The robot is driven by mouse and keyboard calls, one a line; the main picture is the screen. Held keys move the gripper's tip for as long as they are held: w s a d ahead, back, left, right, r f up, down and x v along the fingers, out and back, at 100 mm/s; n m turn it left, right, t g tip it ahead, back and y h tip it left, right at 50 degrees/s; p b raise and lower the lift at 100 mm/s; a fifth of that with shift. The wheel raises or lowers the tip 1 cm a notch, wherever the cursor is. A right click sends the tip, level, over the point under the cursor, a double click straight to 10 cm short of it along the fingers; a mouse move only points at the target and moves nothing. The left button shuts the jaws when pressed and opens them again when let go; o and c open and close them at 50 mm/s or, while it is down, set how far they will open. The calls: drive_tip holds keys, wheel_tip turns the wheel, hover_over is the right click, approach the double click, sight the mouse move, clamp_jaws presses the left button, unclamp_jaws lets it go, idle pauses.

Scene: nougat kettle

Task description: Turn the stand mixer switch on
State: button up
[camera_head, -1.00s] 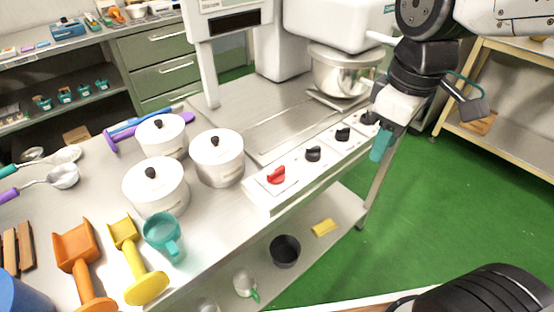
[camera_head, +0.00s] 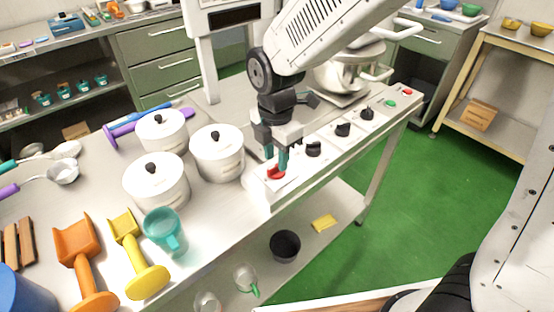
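The red knob (camera_head: 276,173) sits at the left end of a white control panel (camera_head: 325,160) along the table's front edge. My gripper (camera_head: 277,165) points down right over this knob, its two teal fingers apart and their tips close to it. I cannot tell whether the fingers touch it. Several black knobs, one of them here (camera_head: 313,149), lie to the right on the panel, followed by a green button (camera_head: 390,103) and a red button (camera_head: 407,92). The mixer's steel bowl (camera_head: 345,76) stands behind the panel; my arm hides most of the mixer body.
White lidded pots (camera_head: 217,155) stand left of the panel. A teal mug (camera_head: 165,232), a yellow scoop (camera_head: 145,280) and an orange scoop (camera_head: 78,245) are at the front left. A shelf below holds a black cup (camera_head: 285,247). Green floor is clear at right.

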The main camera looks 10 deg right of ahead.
drive_tip(key=shift+f, duration=1)
drive_tip(key=shift+d, duration=0.1)
clamp_jaws()
drive_tip(key=shift+m, duration=0.4)
drive_tip(key=m, duration=0.3)
drive_tip(key=shift+w+m, duration=0.1)
drive_tip(key=shift+m, duration=0.3)
drive_tip(key=m, duration=0.4)
drive_tip(key=shift+r, duration=0.1)
drive_tip(key=m, duration=0.9)
drive_tip(key=shift+w, duration=0.1)
drive_tip(key=shift+m, duration=0.3)
